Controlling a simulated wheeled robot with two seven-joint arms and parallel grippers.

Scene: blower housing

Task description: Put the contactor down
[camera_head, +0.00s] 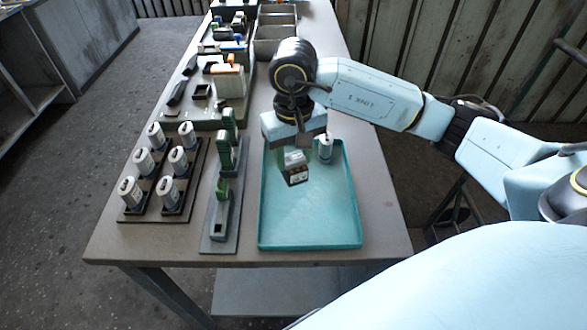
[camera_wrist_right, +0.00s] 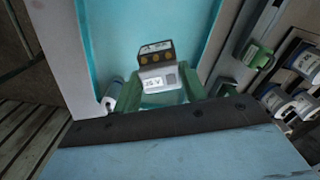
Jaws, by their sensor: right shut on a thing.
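The contactor (camera_head: 296,175) is a small block with a grey-white labelled face and a dark face with brass-coloured terminals. It is in my right gripper (camera_head: 298,154), over the far half of the teal tray (camera_head: 310,226). In the right wrist view the contactor (camera_wrist_right: 156,72) sits between the two green fingers of my right gripper (camera_wrist_right: 160,90), which is shut on it. I cannot tell whether its underside touches the tray floor. My left gripper is not in view.
A white cylinder (camera_head: 326,147) stands in the tray's far right corner, close to the gripper. Left of the tray are a rack with green modules (camera_head: 219,226) and a rack of several white cylinders (camera_head: 130,191). The tray's near half is empty. Grey bins (camera_head: 270,46) stand farther back.

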